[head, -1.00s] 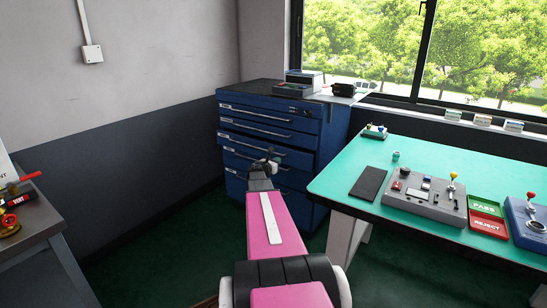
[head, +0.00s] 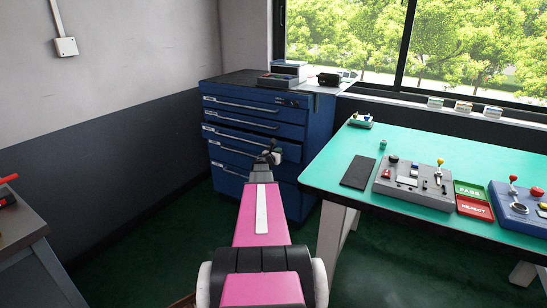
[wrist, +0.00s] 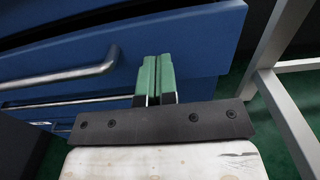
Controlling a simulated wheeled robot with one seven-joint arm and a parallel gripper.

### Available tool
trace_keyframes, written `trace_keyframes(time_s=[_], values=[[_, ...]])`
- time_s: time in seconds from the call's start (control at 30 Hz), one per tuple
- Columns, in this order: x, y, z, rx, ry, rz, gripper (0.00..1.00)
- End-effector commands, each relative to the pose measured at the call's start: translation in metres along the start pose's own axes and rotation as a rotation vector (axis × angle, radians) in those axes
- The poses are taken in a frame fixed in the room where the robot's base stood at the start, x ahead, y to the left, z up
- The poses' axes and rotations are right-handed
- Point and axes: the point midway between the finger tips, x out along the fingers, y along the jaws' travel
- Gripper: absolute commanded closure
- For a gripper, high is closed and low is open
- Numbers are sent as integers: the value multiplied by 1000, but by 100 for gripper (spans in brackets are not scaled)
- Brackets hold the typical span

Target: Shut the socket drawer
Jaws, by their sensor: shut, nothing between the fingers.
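The blue tool cabinet (head: 285,185) stands against the back wall. One of its upper-middle drawers, the socket drawer (head: 228,141), stands out a little, with a dark gap along its top edge. Its label is too small to read. In the wrist view the drawer front (wrist: 205,45) fills the upper part, and its bar handle (wrist: 65,77) is at left. My gripper (head: 270,152) is shut and empty. In the wrist view its green-padded fingers (wrist: 156,75) point at the drawer front, right of the handle. I cannot tell whether they touch it.
A green-topped workbench (head: 325,175) with control boxes stands right of the cabinet, its pale legs (wrist: 285,110) close to my gripper's right. A grey bench (head: 30,240) is at lower left. Dark green floor (head: 140,240) between them is clear. Devices sit on the cabinet top.

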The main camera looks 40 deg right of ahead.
Motion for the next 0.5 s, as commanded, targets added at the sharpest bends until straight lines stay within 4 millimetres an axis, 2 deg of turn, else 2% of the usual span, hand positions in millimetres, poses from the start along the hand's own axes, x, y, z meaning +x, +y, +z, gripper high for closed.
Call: trace_keyframes(time_s=[0.03,0.2,0.5], values=[[11,2,-1,0,0,-1,100],[31,1,-1,0,1,0,100],[39,0,0,0,1,1,100]])
